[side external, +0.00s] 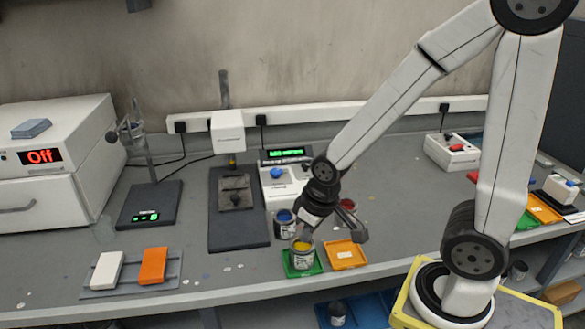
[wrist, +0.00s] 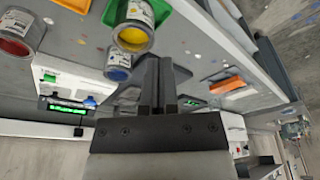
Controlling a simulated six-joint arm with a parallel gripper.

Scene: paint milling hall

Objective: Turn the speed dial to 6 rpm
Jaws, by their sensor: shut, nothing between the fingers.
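A white control box (side external: 286,186) with a green-lit display (side external: 286,154) stands mid-bench against the back. A blue knob (side external: 277,173) sits on its top. The wrist view also shows the box, tilted, with the blue knob (wrist: 90,101) and the green display (wrist: 66,107). The display text and the dial's setting are too small to read. My gripper (side external: 304,234) is in front of the box, low over the paint cans, apart from the knob. Its fingers (wrist: 157,82) are shut with nothing between them. My arm hides part of the box's right side.
A yellow paint can (side external: 302,255) stands on a green tray (side external: 290,268), close by my gripper. A blue can (side external: 285,224) and a red can (side external: 347,207) are nearby. An orange tray (side external: 346,254) lies to the right. A stand with a dark base (side external: 238,232) is left of the box.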

